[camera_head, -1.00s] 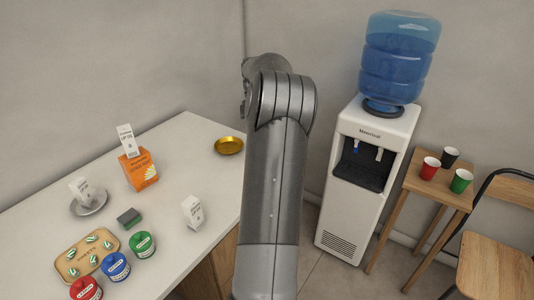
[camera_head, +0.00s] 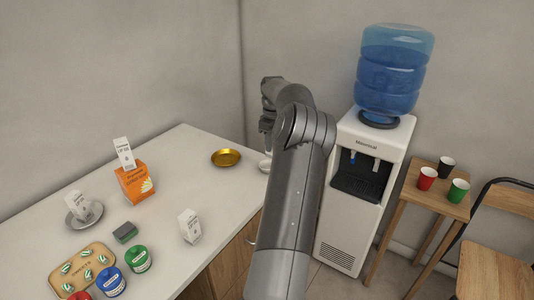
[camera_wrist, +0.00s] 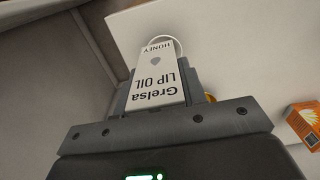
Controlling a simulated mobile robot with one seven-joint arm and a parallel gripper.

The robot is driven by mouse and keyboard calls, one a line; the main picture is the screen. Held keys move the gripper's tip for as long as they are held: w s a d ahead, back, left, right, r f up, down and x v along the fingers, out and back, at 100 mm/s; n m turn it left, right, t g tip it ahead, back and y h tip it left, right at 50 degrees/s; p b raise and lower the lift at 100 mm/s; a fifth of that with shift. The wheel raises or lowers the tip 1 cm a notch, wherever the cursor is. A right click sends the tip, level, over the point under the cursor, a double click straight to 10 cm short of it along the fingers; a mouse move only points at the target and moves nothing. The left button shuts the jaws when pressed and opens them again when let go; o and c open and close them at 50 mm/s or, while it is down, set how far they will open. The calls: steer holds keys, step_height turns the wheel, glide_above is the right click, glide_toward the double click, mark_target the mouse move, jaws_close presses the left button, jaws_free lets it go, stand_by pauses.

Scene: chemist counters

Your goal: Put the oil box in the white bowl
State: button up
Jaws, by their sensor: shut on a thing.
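My gripper (camera_wrist: 158,92) is shut on a white lip oil box (camera_wrist: 155,62), marked "Grelsa LIP OIL HONEY", in the wrist view. The white bowl (camera_head: 265,166) stands near the counter's right edge in the head view, partly hidden by my arm. In the wrist view a thin white rim, likely the bowl's, curves out behind the box's far end. The gap between box and bowl cannot be judged.
A gold dish (camera_head: 226,158) stands left of the bowl. Similar white boxes stand on an orange carton (camera_head: 136,184), on a silver plate (camera_head: 93,215) and on the counter (camera_head: 190,226). A water cooler (camera_head: 345,216) stands right.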

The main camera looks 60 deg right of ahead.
steer(key=shift+w+a+f, duration=0.1)
steer(key=shift+w+f, duration=0.3)
steer(key=shift+f, duration=0.5)
steer(key=shift+w+d+f, duration=0.1)
steer(key=shift+w+f, duration=0.25)
steer(key=shift+f, duration=0.55)
steer(key=shift+w+a+f, duration=0.1)
steer(key=shift+w+f, duration=0.3)
steer(key=shift+f, duration=0.5)
steer(key=shift+f, duration=0.1)
steer(key=o, duration=1)
step_height(320, 180, up, 12)
steer(key=shift+r, duration=0.2)
